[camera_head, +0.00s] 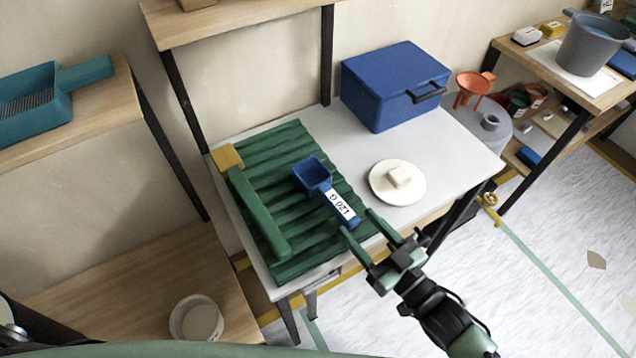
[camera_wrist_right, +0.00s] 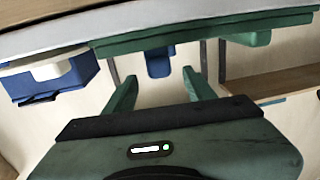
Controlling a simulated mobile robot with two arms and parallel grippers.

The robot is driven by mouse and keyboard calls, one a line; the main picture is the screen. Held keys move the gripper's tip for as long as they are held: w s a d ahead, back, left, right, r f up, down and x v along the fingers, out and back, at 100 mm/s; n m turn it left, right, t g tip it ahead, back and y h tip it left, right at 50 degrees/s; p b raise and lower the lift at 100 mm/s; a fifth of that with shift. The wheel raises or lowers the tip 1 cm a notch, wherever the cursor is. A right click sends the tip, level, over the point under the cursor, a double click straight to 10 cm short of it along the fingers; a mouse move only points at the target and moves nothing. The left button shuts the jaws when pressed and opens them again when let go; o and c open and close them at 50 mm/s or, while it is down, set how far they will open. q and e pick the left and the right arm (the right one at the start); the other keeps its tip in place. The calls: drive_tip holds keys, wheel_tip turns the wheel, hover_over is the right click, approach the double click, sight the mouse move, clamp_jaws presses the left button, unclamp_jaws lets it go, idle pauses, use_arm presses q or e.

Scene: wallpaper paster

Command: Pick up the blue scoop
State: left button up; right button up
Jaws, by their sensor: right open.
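The blue scoop (camera_head: 313,174) lies on a green ribbed mat (camera_head: 290,140) on the light table. Its handle carries a white label (camera_head: 341,207) and points toward the front right, to my right gripper. My right gripper (camera_head: 357,221) is open, with its two fingers on either side of the handle's end in the head view; I cannot tell if they touch it. In the right wrist view the scoop (camera_wrist_right: 158,64) shows as a blue piece beyond and between the open fingertips (camera_wrist_right: 160,78). My left gripper is not in view.
A green-handled tool with a yellow end (camera_head: 262,215) lies on the mat left of the scoop. A white plate with a block (camera_head: 397,190) stands to the right. A blue box (camera_head: 395,85) stands at the back. The table's front edge (camera_head: 465,182) is near my arm.

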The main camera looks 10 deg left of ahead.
sight(341, 205)
drive_tip(key=shift+w+a+r, duration=0.1)
drive_tip(key=shift+w+a, duration=0.25)
drive_tip(key=shift+w, duration=0.05)
drive_tip(key=shift+w+a, duration=0.15)
drive_tip(key=shift+w, duration=0.05)
drive_tip(key=shift+p+x, duration=0.4)
drive_tip(key=shift+x, duration=0.55)
drive_tip(key=x, duration=0.2)
drive_tip(key=shift+w+a, duration=0.5)
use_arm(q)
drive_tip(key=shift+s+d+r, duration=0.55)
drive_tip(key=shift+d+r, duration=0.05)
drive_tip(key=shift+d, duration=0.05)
use_arm(e)
clamp_jaws()
